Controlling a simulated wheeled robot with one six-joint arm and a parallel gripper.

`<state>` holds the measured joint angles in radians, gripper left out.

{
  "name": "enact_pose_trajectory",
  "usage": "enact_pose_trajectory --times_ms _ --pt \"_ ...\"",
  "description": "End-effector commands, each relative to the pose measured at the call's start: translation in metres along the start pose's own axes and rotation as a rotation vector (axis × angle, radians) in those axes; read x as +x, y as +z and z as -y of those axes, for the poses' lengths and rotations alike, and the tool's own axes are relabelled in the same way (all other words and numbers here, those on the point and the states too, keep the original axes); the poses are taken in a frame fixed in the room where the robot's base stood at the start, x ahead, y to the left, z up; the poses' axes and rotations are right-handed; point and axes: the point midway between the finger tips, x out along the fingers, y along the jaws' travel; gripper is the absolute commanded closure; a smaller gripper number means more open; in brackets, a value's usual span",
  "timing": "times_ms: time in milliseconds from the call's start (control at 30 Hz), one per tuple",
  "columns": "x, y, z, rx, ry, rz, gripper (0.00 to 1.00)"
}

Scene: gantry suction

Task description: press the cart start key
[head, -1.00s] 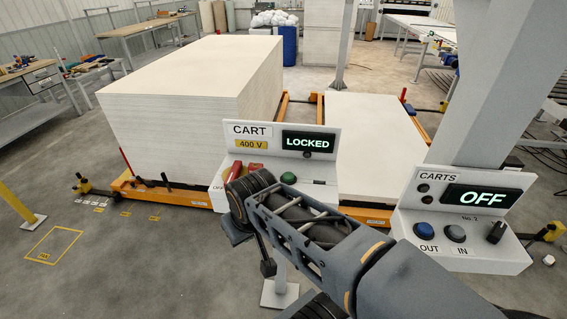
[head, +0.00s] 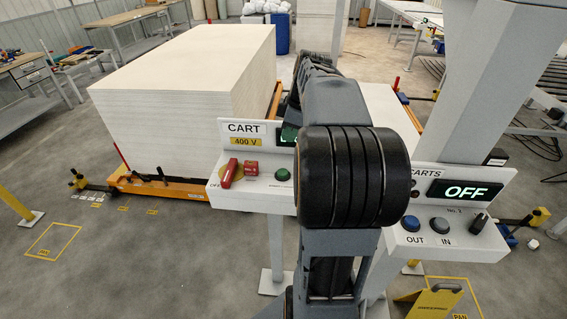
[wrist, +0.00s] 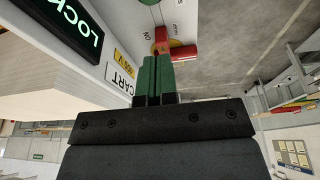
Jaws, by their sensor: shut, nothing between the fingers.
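The cart panel (head: 243,200) is a white sloped box marked CART and 400 V in the head view. It carries a round green button (head: 282,174), a red lever (head: 229,174) on a yellow disc, and a small red block (head: 251,168). The button's label is too small to read. Its display is mostly behind my arm, but the wrist view shows it (wrist: 70,25) with "LOCK" readable. My gripper (wrist: 154,62) has green fingers, shut and empty, pointing towards the red lever in the wrist view. I cannot tell whether they touch it. The green button is not clear there.
A second panel (head: 455,240) marked CARTS stands right, with an OFF display (head: 464,190), a blue OUT button (head: 411,223), a grey IN button and a black knob. A large pale board stack (head: 180,100) lies behind on an orange cart. A grey post rises at right.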

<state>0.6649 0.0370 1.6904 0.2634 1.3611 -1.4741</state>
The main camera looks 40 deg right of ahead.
Motion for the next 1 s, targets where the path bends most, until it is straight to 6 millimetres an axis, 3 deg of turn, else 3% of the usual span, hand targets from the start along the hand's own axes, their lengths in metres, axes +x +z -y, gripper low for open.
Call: enact_pose_trajectory --times_ms 133,567,767,1000 --pt "-0.005 0.007 -0.009 -0.034 -0.005 -0.009 1.00" --pt "0.001 0.006 -0.008 -0.039 -0.006 -0.009 1.00" --pt "0.028 0.006 -0.007 -0.039 -0.008 -0.008 1.00" --pt "0.074 0.005 -0.007 -0.038 -0.009 -0.008 1.00"
